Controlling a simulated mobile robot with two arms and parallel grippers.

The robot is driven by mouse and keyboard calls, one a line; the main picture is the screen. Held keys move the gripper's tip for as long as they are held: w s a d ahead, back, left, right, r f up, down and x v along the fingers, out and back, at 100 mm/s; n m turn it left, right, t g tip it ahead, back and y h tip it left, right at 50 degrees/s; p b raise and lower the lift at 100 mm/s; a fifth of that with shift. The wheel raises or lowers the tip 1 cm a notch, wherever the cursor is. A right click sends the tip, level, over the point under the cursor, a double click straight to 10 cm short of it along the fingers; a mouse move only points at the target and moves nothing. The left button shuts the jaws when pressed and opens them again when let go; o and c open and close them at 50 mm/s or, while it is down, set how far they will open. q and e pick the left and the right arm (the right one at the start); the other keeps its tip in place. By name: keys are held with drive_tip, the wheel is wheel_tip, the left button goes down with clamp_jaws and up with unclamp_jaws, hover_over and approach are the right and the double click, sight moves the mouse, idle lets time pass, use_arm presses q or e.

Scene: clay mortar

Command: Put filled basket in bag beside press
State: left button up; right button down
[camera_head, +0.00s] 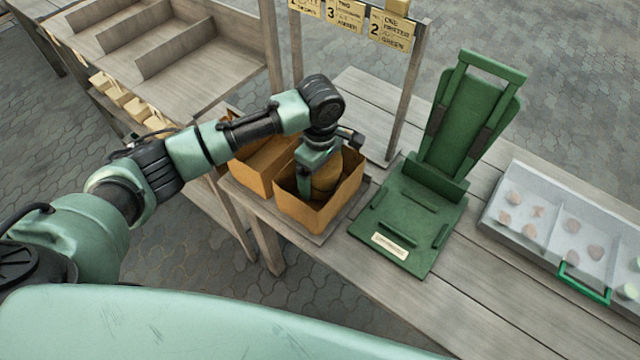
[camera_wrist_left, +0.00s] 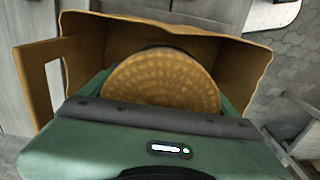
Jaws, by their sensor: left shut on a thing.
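An open brown paper bag (camera_head: 312,208) stands on the wooden table beside the green press (camera_head: 410,212). A round tan basket (camera_head: 327,176) is inside the bag's opening. My left gripper (camera_head: 306,178) reaches down into the bag from above and is shut on the basket. In the left wrist view the basket's round woven face (camera_wrist_left: 163,80) lies just past my gripper, with the bag's walls (camera_wrist_left: 235,62) around it. What the basket holds is hidden, and I cannot tell whether it touches the bag's bottom. My right gripper is not in view.
A second open brown bag (camera_head: 262,163) stands just left of the first. A grey tray (camera_head: 530,215) with several small pieces and a green handle lies right of the press. A sign frame (camera_head: 412,90) rises behind. Wooden bins (camera_head: 180,60) stand at the back left.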

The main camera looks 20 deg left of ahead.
sight(320, 174)
use_arm(q)
drive_tip(key=shift+f, duration=0.3)
wheel_tip(320, 174, down, 4)
drive_tip(key=shift+r, duration=0.25)
drive_tip(key=shift+f, duration=0.2)
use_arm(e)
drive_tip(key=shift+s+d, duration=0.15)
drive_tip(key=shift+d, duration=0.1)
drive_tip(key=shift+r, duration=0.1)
use_arm(q)
drive_tip(key=o, duration=1.5)
drive_tip(key=shift+f, duration=0.1)
drive_tip(key=shift+c, duration=0.2)
wheel_tip(320, 174, up, 12)
drive_tip(key=shift+r, duration=0.15)
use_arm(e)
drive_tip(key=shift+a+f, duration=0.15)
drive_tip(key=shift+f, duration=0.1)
